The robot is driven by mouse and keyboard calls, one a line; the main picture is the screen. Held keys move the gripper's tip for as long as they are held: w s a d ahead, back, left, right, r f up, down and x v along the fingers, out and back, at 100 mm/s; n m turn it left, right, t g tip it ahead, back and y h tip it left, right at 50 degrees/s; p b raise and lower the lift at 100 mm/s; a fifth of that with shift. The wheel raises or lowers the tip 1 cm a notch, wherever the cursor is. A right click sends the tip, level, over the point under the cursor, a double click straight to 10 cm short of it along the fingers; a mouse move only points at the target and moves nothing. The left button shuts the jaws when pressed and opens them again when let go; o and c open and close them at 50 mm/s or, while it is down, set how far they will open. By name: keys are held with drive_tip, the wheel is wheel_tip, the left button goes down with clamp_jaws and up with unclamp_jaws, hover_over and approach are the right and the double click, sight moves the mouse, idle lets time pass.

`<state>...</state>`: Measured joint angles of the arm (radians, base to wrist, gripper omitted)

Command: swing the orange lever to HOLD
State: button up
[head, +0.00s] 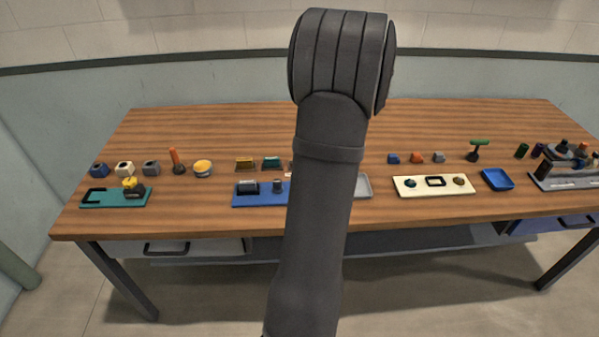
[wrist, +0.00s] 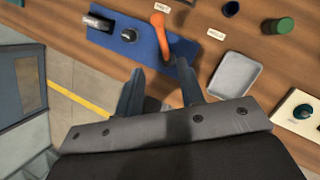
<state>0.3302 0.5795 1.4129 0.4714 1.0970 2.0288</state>
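The orange lever (wrist: 164,36) shows in the wrist view, on the right part of a blue plate (wrist: 117,45). A dark cylinder and a dark knob sit on the plate to its left. In the head view the blue plate (head: 262,200) is partly hidden behind my arm, and the lever is not visible. My gripper (wrist: 161,67) is open and empty, its two fingers apart near the plate's front edge, with the lever ahead of them in the picture. Contact cannot be told. Two small white labels (wrist: 215,34) (wrist: 162,8) lie near the lever; their words are too small to read.
A grey tray (wrist: 236,75) is right of the plate, with a green cylinder (wrist: 277,27) beyond it. A cream panel (head: 434,193) and blue tray (head: 497,180) are farther right. A teal plate (head: 100,203) and several small parts stand left. The table's back is clear.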

drive_tip(key=x, duration=1.7)
drive_tip(key=shift+a+f, duration=0.15)
clamp_jaws()
